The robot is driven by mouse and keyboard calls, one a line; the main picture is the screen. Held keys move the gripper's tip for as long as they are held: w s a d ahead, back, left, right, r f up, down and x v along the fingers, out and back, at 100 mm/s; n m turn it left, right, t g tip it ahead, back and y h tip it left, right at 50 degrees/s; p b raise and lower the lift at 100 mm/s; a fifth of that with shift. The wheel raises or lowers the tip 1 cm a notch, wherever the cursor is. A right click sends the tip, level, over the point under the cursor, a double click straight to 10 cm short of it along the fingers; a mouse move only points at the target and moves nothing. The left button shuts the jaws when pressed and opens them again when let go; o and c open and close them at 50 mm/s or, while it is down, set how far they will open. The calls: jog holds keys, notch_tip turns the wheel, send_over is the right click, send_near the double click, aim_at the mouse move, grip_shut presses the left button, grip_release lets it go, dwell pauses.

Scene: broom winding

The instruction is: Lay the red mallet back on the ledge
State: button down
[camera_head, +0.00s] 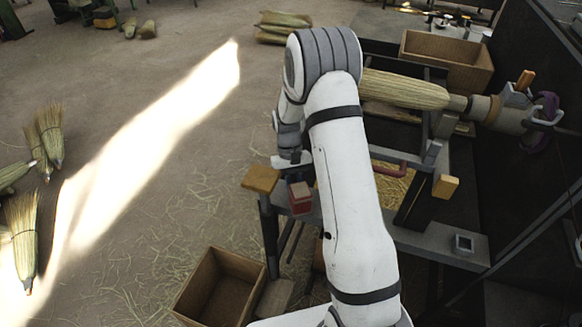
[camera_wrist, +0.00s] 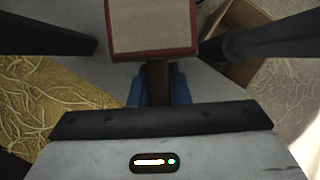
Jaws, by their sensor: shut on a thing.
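The red mallet shows in the head view (camera_head: 301,200) just below my wrist, and its red head with a pale tan face fills the top middle of the wrist view (camera_wrist: 152,28). My gripper (camera_wrist: 157,84) is shut on the mallet's brown handle, with blue pads on either side of it. In the head view my arm hides most of the gripper and handle. A grey ledge (camera_head: 441,240) runs along the front of the winding machine, and a grey surface lies behind the mallet head in the wrist view. I cannot tell whether the mallet touches it.
A broom (camera_head: 404,89) is clamped in the machine at the upper right. A yellow wooden block (camera_head: 261,179) is left of the mallet, another (camera_head: 445,187) right of my arm. An open wooden crate (camera_head: 222,290) stands below. Several brooms (camera_head: 22,235) lie at the left; straw litters the floor.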

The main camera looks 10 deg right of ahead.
jog(key=r+n+h, duration=0.1)
jog(key=r+n, duration=0.1)
jog(key=n, duration=0.1)
jog(key=r+n+t+h+b, duration=0.1)
jog(key=r+n, duration=0.1)
jog(key=n, duration=0.1)
jog(key=w+r+n+h+b, duration=0.1)
jog(key=r+n, duration=0.1)
jog(key=n, duration=0.1)
jog(key=shift+r+n+t+h, duration=0.3)
jog(key=shift+n+t+h, duration=0.1)
jog(key=shift+r+n+b, duration=0.3)
jog(key=shift+n, duration=0.3)
notch_tip(320, 180, down, 8)
jog(key=b, duration=0.6)
jog(key=shift+w+f, duration=0.1)
jog(key=shift+f, duration=0.1)
jog(key=c, duration=1.3)
grip_release()
